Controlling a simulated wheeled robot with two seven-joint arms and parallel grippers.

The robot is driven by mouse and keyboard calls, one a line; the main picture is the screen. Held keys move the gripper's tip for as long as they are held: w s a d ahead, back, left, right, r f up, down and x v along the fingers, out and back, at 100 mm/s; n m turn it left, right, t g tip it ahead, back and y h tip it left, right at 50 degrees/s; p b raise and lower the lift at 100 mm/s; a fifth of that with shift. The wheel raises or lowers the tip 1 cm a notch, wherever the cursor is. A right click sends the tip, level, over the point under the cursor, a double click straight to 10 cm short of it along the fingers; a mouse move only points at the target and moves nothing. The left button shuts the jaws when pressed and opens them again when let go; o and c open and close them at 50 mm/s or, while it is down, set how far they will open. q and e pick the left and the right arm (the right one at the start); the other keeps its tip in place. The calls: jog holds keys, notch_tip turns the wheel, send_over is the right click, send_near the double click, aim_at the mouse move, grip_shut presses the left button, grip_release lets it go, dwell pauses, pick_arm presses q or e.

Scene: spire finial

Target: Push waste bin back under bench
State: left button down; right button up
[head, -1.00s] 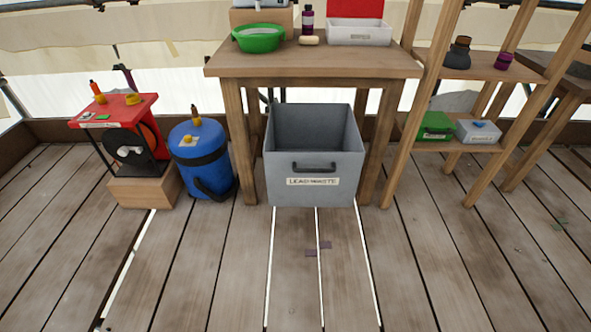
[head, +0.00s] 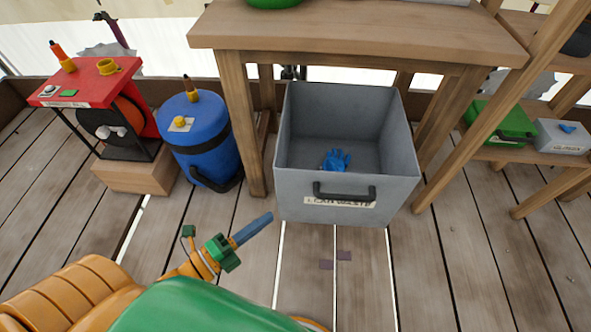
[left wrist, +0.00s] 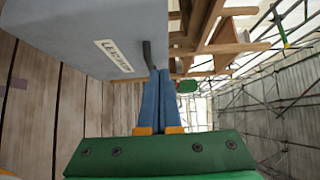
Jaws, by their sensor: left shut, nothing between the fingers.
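The grey waste bin (head: 295,208), labelled as lead waste, stands on the plank floor. Its front part juts out from under the wooden bench (head: 350,48). It has a black front handle, and a blue glove-like item lies inside. My left gripper (head: 268,217) is in front of the bin's lower left corner, with its blue fingers together and nothing between them. In the left wrist view the shut fingers (left wrist: 160,75) point toward the bin (left wrist: 75,30), close to its handle; I cannot tell whether they touch it. My right gripper is not in view.
A blue canister (head: 202,143) and a red-topped machine (head: 110,115) on a wooden block stand left of the bench. A wooden shelf (head: 535,108) with a green case (head: 503,124) stands to the right. The floor in front of the bin is clear apart from small dark scraps.

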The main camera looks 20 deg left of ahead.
pick_arm(q)
jog(key=b, duration=0.1)
send_near(308, 176)
jog(key=w+d, duration=0.1)
jog(key=d, duration=0.3)
jog(key=w, duration=0.1)
jog(key=w+b, duration=0.1)
jog(key=w, duration=0.1)
jog(key=shift+w+a+f, duration=0.1)
jog(key=shift+w+a, duration=0.15)
jog(key=shift+a, duration=0.1)
jog(key=shift+w+a, duration=0.1)
jog(key=shift+w, duration=0.2)
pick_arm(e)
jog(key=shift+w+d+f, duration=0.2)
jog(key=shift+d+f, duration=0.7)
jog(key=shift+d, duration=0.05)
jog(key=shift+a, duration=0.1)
